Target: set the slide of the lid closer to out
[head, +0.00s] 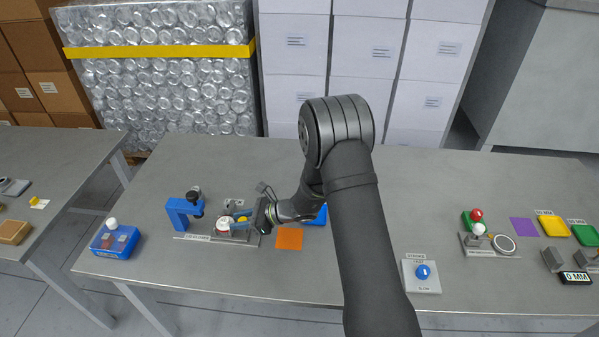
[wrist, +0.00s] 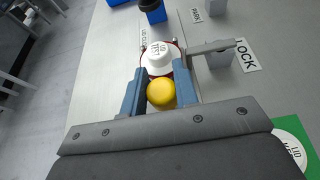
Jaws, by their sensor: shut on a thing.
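The lid closer is a blue bracket-shaped press (head: 177,213) on a grey base at the left of the table. Part of its blue frame shows at the top of the wrist view (wrist: 154,16). The slide carries a white lidded cup (wrist: 159,58) with a red rim around it and a yellow knob (wrist: 161,94). My gripper (wrist: 160,88) has its blue fingers on either side of the yellow knob and is shut on it. In the head view my gripper (head: 244,219) reaches in from the right. The cup stands to the right of the press frame, apart from it.
A grey lever (wrist: 212,47) lies beside the slide near the "LOCK" label (wrist: 246,56). A blue box with a white button (head: 115,240) stands at the left. An orange square (head: 289,238) lies right of the base. A blue-knob dial (head: 422,273) is farther right.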

